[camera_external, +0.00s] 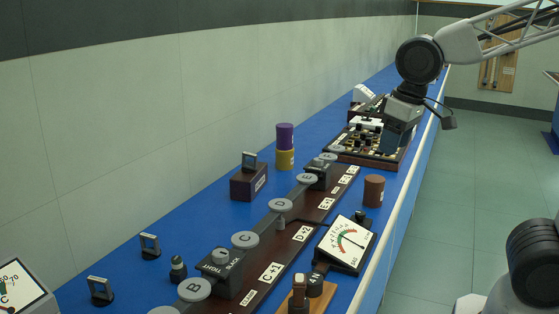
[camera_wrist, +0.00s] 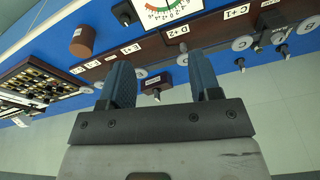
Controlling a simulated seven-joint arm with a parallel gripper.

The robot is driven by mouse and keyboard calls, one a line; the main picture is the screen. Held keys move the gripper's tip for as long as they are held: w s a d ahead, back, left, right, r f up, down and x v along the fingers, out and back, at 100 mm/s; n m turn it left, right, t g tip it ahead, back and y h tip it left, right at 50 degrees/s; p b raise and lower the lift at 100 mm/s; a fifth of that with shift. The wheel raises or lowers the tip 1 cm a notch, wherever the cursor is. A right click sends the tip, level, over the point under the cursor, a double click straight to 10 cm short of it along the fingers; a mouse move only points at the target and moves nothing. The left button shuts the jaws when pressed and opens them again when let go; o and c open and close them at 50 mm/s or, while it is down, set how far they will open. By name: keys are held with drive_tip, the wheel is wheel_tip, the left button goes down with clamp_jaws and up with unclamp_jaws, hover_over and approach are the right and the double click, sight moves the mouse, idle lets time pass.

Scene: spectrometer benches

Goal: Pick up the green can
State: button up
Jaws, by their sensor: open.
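I see no green can in either view. A purple can (camera_external: 285,137) stands on a yellow can (camera_external: 285,160) near the wall. A brown can (camera_external: 374,190) stands alone by the bench's front edge, and it shows at the upper left of the wrist view (camera_wrist: 82,41). My gripper (camera_external: 393,148) is over the board at the far part of the bench, behind the brown can. In the wrist view my gripper (camera_wrist: 163,75) has its two blue fingers wide apart with nothing held between them. The stacked cans are not visible there.
A checkered board with pieces (camera_external: 365,144) lies below my gripper. A labelled dark rail with grey discs (camera_external: 277,262) runs along the blue bench. A dial meter (camera_external: 346,241) sits near the front edge. A brown box (camera_external: 248,183) stands left of the stacked cans.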

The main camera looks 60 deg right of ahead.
drive_tip(key=w+a+m, duration=0.3)
drive_tip(key=w+a, duration=0.1)
drive_tip(key=w, duration=0.7)
drive_tip(key=m+g, duration=0.2)
drive_tip(key=m, duration=0.8)
hover_over(178, 270)
drive_tip(key=d, duration=0.2)
drive_tip(key=f, duration=1.9)
drive_tip(key=shift+w+a, duration=0.2)
drive_tip(key=shift+w, duration=0.2)
drive_tip(key=shift+w+a+f, duration=0.2)
drive_tip(key=shift+a+f, duration=0.1)
drive_tip(key=shift+f, duration=0.05)
drive_tip(key=shift+f, duration=1.35)
drive_tip(key=shift+s+f, duration=0.15)
drive_tip(key=shift+f, duration=2.4)
